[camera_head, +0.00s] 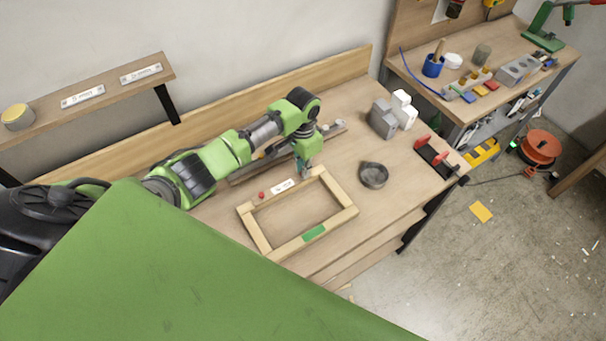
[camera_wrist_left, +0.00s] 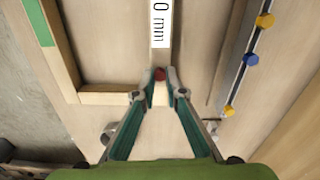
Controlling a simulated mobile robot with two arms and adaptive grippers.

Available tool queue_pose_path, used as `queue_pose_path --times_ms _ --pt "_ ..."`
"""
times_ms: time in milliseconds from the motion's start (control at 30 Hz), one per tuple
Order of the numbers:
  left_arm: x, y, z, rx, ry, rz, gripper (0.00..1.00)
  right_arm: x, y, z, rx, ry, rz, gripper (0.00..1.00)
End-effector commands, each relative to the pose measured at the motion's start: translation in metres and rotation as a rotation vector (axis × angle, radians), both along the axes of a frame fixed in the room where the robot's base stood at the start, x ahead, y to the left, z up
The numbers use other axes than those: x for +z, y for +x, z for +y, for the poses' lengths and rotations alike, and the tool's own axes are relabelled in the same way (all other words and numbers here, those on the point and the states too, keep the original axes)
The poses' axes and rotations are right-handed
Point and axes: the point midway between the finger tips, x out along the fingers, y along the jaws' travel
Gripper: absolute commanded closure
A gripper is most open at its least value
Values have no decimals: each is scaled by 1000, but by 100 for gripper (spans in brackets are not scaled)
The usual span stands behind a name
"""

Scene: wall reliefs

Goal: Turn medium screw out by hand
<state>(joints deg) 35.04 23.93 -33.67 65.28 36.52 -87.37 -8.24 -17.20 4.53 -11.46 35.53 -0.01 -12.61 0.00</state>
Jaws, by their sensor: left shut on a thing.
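A wooden frame (camera_head: 336,184) lies on the workbench, with a white label (camera_head: 283,186) on its far side. A red screw head (camera_head: 261,194) stands on that side, left of the label. My left gripper (camera_head: 302,172) reaches down to the frame at the other end of the label. In the left wrist view, my left gripper (camera_wrist_left: 160,76) is shut on another red screw head (camera_wrist_left: 159,73), close to a label (camera_wrist_left: 160,22) ending in "0 mm". The fingers hide part of this screw. Its size and depth in the wood cannot be told. My right gripper is not in view.
A dark round bowl (camera_head: 373,175) stands right of the frame. A rail with coloured knobs (camera_wrist_left: 250,59) runs behind the frame. The bench inside the frame is clear.

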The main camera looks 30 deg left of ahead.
Motion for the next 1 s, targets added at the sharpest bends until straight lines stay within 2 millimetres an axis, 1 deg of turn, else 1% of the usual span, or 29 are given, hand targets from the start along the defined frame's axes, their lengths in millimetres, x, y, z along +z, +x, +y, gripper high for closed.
queue_pose_path --times_ms 100,367,467,600,700,800,1000 --pt "0 0 0 41 0 0 100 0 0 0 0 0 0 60" --pt "0 0 0 47 0 0 100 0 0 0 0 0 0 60" --pt "0 0 -1 123 -2 0 100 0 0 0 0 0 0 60" --pt "0 0 -1 317 -3 1 100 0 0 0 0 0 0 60" --pt "0 0 -2 427 -3 0 100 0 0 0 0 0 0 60" --pt "0 0 -1 483 -1 0 100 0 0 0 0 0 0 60" --pt "0 0 -1 491 -1 0 100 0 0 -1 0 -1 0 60"
